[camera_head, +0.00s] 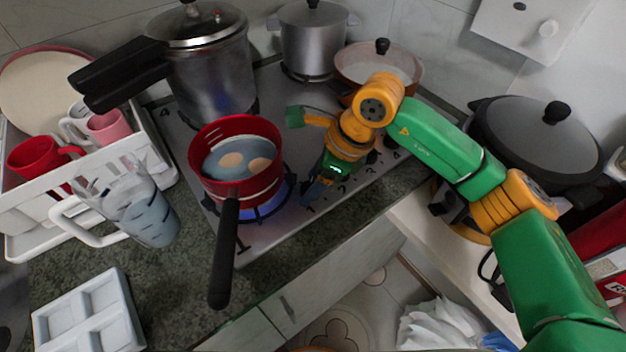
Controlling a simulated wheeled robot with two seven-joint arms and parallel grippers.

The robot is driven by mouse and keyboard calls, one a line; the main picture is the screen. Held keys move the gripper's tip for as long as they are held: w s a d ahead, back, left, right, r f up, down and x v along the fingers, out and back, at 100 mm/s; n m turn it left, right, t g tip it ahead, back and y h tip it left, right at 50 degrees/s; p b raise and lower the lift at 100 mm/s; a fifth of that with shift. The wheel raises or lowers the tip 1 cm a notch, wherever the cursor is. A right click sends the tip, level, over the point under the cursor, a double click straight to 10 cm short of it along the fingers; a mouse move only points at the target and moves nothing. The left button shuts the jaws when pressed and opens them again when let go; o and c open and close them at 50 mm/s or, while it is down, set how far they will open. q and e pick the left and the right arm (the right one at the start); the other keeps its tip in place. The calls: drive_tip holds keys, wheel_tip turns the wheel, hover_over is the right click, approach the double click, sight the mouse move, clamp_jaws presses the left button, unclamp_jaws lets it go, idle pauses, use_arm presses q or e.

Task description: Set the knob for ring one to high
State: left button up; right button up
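The cooktop (245,258) is a grey panel with several burners and printed numbers. A red pot (200,165) with a long black handle stands on its front burner, and a blue flame (268,208) shows under it. My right arm reaches in from the right. My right gripper (312,192) points down at the cooktop's front right part, just right of the red pot, where the knobs are. The fingers look dark and small, so I cannot tell whether they are open or shut, or touch a knob. The knob under them is hidden. Dark knobs (390,141) show further right, partly behind the arm. My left gripper is out of view.
A pressure cooker (213,85), a steel pot (308,45) and a lidded pan (365,62) stand on the back burners. The red pot's handle (222,255) sticks out over the counter. A white dish rack (85,185) and a jug (150,215) stand left. A black lidded pan (535,130) stands right.

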drive_tip(key=shift+o, duration=0.2)
drive_tip(key=b+v, duration=0.1)
drive_tip(key=v, duration=0.5)
drive_tip(key=shift+d+r, duration=0.15)
drive_tip(key=shift+s+d+r, duration=0.1)
drive_tip(key=shift+d+r, duration=0.05)
drive_tip(key=shift+r, duration=0.25)
